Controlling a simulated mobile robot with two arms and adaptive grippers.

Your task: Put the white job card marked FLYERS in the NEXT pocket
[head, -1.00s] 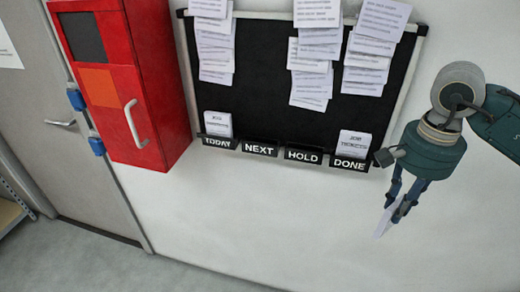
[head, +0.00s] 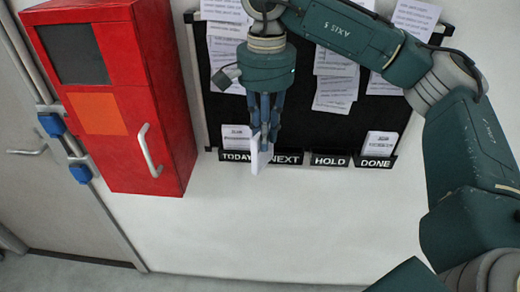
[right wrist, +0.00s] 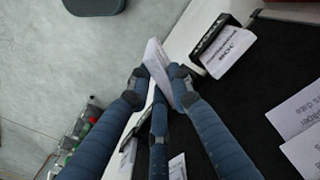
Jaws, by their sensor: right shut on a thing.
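My right gripper (head: 265,122) points down and is shut on a white card (head: 260,157); the card also shows between the fingers in the right wrist view (right wrist: 157,64). No marking on it can be read. In the head view the card covers the gap between the TODAY pocket (head: 235,156) and the left end of the NEXT pocket (head: 287,159). It appears in front of the pockets; its exact distance from them is unclear. The NEXT pocket shows no card in its visible part. My left gripper is not in view.
The TODAY pocket and the DONE pocket (head: 377,162) each hold a white card; the HOLD pocket (head: 330,160) shows none. Paper sheets (head: 338,92) hang on the black board above. A red cabinet (head: 120,110) stands out from the wall at left. The wall below is clear.

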